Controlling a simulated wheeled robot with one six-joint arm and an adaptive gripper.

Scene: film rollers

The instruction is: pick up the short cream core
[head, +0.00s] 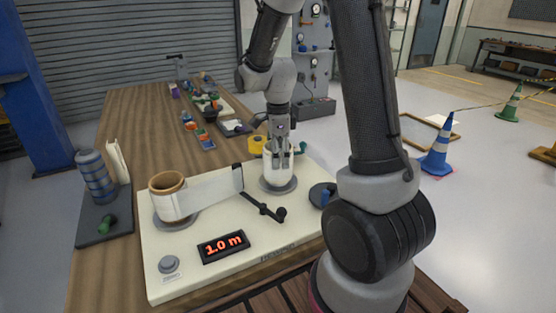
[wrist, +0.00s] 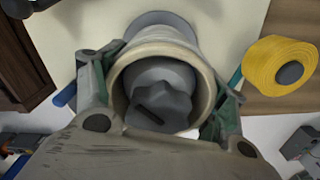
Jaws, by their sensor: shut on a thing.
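The short cream core (head: 270,174) is the pale cylinder at the right of the machine's white panel (head: 150,275), above a grey disc (head: 277,190). In the wrist view its cream rim (wrist: 206,88) is a ring around a grey spindle knob (wrist: 160,92). My gripper (head: 279,160) reaches down from above and is shut on the core, with a finger on each side of it. The fingers hide part of the core in the head view. I cannot tell whether its lower edge touches the disc.
A brown core (head: 166,184) with a white film strip (head: 215,187) stands at left. A black lever (head: 262,207) lies before the cream core. A yellow tape roll (head: 256,144) sits close behind it. A display (head: 223,246) reads 1.0 m. Blue rolls (head: 96,176) stand far left.

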